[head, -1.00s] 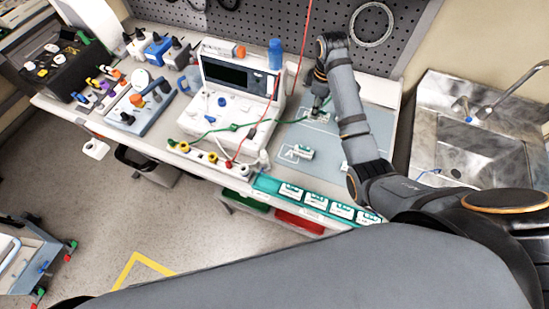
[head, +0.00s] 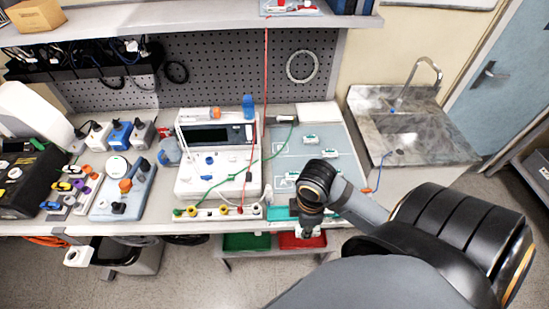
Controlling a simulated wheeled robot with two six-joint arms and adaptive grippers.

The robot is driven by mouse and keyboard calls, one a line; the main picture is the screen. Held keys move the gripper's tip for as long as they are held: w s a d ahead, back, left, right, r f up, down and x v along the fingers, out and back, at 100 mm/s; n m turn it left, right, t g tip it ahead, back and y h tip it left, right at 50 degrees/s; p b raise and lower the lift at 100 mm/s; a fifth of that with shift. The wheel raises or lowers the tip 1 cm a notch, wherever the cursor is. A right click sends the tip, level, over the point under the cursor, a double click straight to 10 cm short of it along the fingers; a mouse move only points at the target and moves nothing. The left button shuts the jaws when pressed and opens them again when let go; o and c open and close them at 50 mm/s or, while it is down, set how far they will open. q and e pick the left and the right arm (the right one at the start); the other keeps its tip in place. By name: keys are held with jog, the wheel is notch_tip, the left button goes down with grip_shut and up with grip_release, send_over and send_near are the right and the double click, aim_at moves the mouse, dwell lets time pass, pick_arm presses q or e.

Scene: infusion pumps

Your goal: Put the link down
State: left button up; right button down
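The links look like small white-and-green blocks. One link (head: 310,139) lies on the grey-blue mat (head: 285,152) at the right of the bench, with another (head: 330,153) to its right and one (head: 292,177) nearer the front. My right gripper (head: 309,231) points down at the bench's front edge, by the teal rack (head: 280,213). My arm hides much of that rack. The fingertips are small and dark here, so I cannot tell whether they are open or hold a link. My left gripper is out of view.
A white instrument (head: 215,160) with green and red cords stands left of the mat. A row of sockets (head: 215,211) runs along the front edge. Green (head: 247,241) and red (head: 302,240) bins are below. A sink (head: 405,145) is right.

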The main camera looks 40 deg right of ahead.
jog(key=w+f, duration=0.3)
jog(key=w, duration=0.1)
jog(key=w+f+p, duration=0.1)
jog(key=w+f, duration=0.2)
jog(key=w, duration=0.2)
jog(key=w+f, duration=0.3)
jog(key=w, duration=0.1)
jog(key=shift+w+d, duration=0.2)
jog(key=shift+w+d+f, duration=0.1)
jog(key=shift+w+f, duration=0.05)
jog(key=shift+f, duration=0.15)
jog(key=shift+w+f+p, duration=0.2)
jog(key=shift+f+p, duration=0.05)
jog(key=shift+p, duration=0.1)
notch_tip(320, 180, down, 2)
jog(key=shift+f+p, duration=0.2)
jog(key=shift+p, duration=0.5)
jog(key=shift+f, duration=0.3)
jog(key=shift+f, duration=0.1)
